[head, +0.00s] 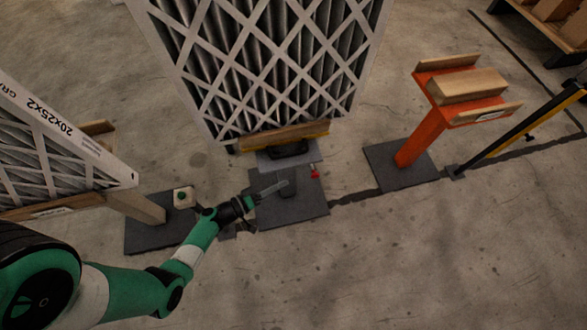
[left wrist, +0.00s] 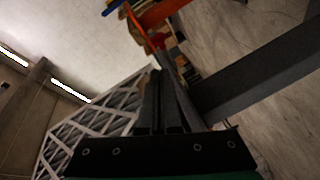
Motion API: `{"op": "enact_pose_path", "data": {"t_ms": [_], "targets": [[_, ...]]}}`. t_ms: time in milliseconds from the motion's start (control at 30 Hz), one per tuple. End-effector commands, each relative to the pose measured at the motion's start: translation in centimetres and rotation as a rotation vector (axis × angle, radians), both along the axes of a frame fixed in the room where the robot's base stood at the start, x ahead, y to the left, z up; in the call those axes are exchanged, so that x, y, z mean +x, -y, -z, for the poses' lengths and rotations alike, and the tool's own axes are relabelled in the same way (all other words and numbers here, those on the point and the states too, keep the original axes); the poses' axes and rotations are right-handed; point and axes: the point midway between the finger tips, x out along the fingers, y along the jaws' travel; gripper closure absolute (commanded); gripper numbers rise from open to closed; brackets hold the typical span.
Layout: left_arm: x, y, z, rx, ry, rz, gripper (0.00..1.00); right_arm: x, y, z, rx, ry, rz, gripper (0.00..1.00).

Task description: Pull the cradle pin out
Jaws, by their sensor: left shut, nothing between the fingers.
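A small red piece (head: 314,172), which looks like the cradle pin's handle, hangs at the right underside of the middle cradle (head: 285,137). That cradle carries a large white-framed filter (head: 270,60). My left gripper (head: 282,185) is shut and empty, below and left of the red piece and apart from it, over the dark base plate. In the left wrist view its closed fingers (left wrist: 163,100) point up the picture, beside the filter's lattice face (left wrist: 90,125). My right gripper is out of view.
An orange stand (head: 425,125) with an empty wooden cradle stands on the right. A second filter (head: 60,145) rests on a stand at left, with a small box with a green button (head: 182,197) near its post. A yellow-black bar (head: 520,125) slants at far right. The front floor is clear.

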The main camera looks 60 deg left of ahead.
Motion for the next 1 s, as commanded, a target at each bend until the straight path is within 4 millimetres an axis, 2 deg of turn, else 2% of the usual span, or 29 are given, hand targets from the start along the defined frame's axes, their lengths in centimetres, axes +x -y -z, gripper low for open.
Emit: {"op": "enact_pose_path", "data": {"t_ms": [300, 500, 700, 1000], "targets": [[5.7, 0.4, 0.9, 0.0, 0.003, 0.006, 1.0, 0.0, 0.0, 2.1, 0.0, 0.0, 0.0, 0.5], [8.5, 0.5, 1.1, 0.001, 0.001, 0.004, 1.0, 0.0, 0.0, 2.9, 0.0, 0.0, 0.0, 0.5], [9.3, 0.6, 1.1, 0.0, 0.0, 0.001, 1.0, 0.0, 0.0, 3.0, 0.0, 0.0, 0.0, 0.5], [8.9, 0.8, 1.1, 0.0, -0.001, 0.002, 1.0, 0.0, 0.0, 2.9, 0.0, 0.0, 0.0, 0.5]]}}
